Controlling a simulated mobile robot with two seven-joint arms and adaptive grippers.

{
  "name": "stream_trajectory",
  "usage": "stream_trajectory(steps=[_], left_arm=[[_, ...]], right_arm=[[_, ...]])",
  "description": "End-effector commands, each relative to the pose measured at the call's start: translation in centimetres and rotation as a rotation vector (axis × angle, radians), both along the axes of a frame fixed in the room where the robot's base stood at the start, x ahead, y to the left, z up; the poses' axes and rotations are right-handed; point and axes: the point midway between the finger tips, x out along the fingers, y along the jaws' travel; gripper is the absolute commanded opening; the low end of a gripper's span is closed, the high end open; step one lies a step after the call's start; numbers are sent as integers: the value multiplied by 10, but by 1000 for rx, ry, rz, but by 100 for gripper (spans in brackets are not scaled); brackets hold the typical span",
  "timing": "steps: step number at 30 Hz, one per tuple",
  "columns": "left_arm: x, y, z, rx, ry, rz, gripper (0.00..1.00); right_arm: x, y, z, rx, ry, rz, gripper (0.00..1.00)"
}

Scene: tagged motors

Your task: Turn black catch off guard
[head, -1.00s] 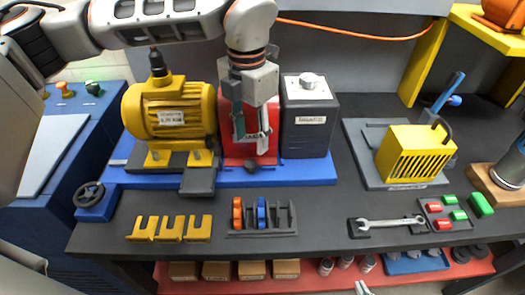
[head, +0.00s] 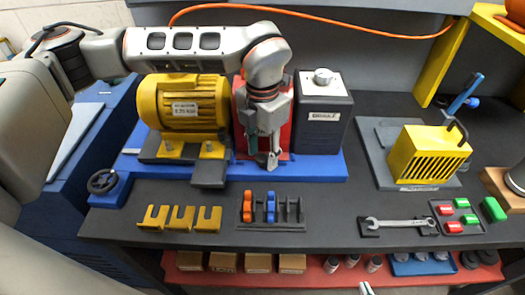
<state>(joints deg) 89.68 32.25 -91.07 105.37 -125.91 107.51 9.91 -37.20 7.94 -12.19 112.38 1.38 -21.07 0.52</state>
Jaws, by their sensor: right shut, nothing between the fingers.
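A red guard (head: 240,122) stands between the yellow motor (head: 183,105) and the dark grey box (head: 322,112) on the blue base. My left gripper (head: 264,158) points down in front of the guard, its fingertips low at the guard's foot. The small black catch at that foot is mostly hidden behind the fingertips. I cannot tell whether the fingers touch it or are closed on it. Only the tip of my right gripper (head: 366,288) shows at the bottom edge, shut and empty, away from the guard.
Yellow forked holders (head: 180,218) and a dark rack (head: 290,212) with orange and blue pieces stand in front. A wrench (head: 400,222), a yellow slotted cover (head: 430,155) and red and green blocks (head: 493,209) lie to the right.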

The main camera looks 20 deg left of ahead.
Motion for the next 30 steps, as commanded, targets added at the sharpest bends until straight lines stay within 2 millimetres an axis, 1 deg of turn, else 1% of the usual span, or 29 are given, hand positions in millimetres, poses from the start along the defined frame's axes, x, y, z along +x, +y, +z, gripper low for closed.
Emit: stream_trajectory(steps=[1, 2, 3, 4, 11, 17, 23, 30], left_arm=[[0, 0, 0, 0, 0, 0, 24], [0, 0, 0, 0, 0, 0, 16], [0, 0, 0, 0, 0, 0, 6], [0, 0, 0, 0, 0, 0, 1], [0, 0, 0, 0, 0, 5, 1], [0, 0, 0, 0, 0, 58, 1], [0, 0, 0, -1, 0, 184, 1], [0, 1, 0, -1, -1, 403, 1]], right_arm=[[1, 0, 1, 0, -2, -1, 0], [1, 0, 1, 0, -3, 0, 0], [1, 0, 2, 0, -3, 0, 0], [1, 0, 2, 1, -4, 0, 0], [2, 0, 2, 1, -4, 0, 0], [1, 0, 0, 0, -3, 0, 0], [0, -1, -4, -1, 2, 0, 0], [-2, -1, -10, -2, 7, 0, 0]])
